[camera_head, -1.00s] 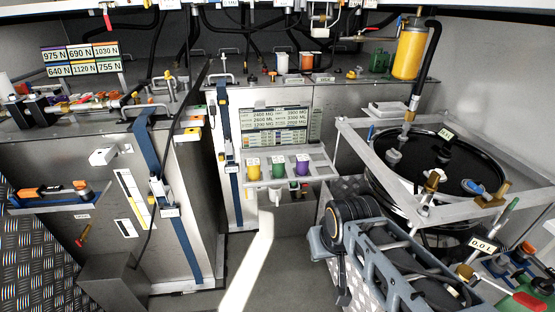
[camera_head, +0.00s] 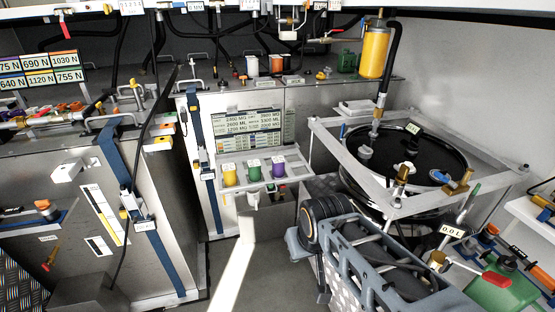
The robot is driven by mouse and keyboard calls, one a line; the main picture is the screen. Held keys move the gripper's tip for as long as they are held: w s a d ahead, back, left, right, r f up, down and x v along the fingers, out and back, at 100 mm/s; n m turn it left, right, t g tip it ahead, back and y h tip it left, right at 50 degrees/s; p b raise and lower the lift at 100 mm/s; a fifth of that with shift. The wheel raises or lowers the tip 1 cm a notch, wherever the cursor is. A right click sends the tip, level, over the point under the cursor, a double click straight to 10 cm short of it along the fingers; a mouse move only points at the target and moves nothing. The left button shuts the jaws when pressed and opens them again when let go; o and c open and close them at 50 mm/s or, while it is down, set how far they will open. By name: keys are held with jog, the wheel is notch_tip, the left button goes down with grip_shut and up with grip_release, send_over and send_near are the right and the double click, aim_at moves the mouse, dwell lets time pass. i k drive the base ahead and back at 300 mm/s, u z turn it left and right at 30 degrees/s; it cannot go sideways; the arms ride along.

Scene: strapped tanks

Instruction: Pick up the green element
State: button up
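A small green cylinder (camera_head: 254,171) with a pale top stands upright on a light grey shelf (camera_head: 300,172) at the front of the middle cabinet. It is between a yellow cylinder (camera_head: 229,176) on its left and a purple cylinder (camera_head: 278,167) on its right. Its lower end is partly hidden by the shelf. Other green things also show: a dark green canister (camera_head: 347,60) on the back counter and a larger green container (camera_head: 503,291) at lower right. My gripper is not in view.
A black drum (camera_head: 440,160) in a grey metal frame (camera_head: 335,150) stands right of the shelf. A cabinet (camera_head: 80,195) fills the left. Floor (camera_head: 262,275) shows between, with a bright streak.

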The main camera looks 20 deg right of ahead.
aim_at(254, 165)
jog(key=z, duration=0.15)
jog(key=k, duration=0.45)
jog(key=u, duration=1.15)
jog(key=i, duration=0.8)
jog(key=u, duration=0.45)
jog(key=i, duration=0.95)
jog(key=z, duration=1.1)
jog(key=i, duration=0.7)
jog(key=z, duration=0.7)
